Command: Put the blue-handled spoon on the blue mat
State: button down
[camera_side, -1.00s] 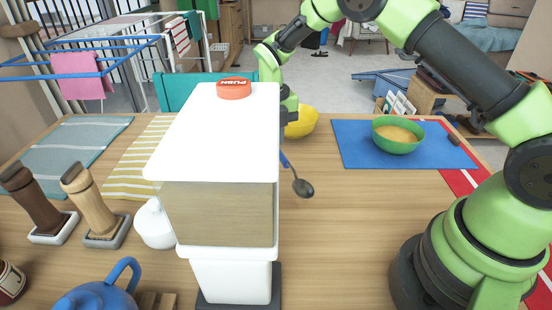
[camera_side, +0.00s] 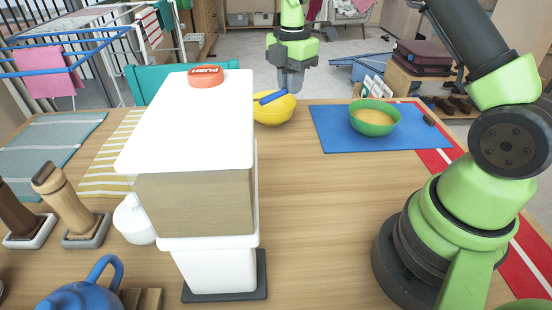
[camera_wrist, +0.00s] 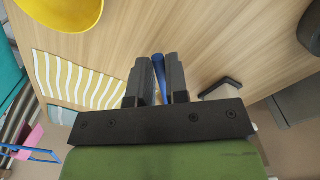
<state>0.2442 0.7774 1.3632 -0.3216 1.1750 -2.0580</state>
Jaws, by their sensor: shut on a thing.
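My gripper (camera_side: 286,88) is shut on the blue handle of the spoon (camera_side: 271,98), above the table's far edge near the yellow bowl. In the wrist view the blue handle (camera_wrist: 159,68) shows between the two fingers (camera_wrist: 159,80). The spoon's dark head cannot be made out now. The blue mat (camera_side: 335,137) lies flat on the table to the right of my gripper.
A yellow bowl (camera_side: 273,111) stands just below my gripper in the side view. A tall white dispenser (camera_side: 190,125) stands in front, left of centre. A striped cloth (camera_side: 108,165) lies left. A small brown item (camera_side: 429,120) is beside the green bowl. The mat's left part is clear.

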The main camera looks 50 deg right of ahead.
jog(key=s+a+m, duration=0.4)
jog(key=a+m, duration=0.1)
jog(key=m, duration=0.3)
notch_tip(320, 180, up, 12)
send_over(277, 180)
notch_tip(277, 180, down, 28)
dwell(0.6)
jog(key=shift+f, duration=0.15)
jog(key=c, duration=1.1)
grip_release()
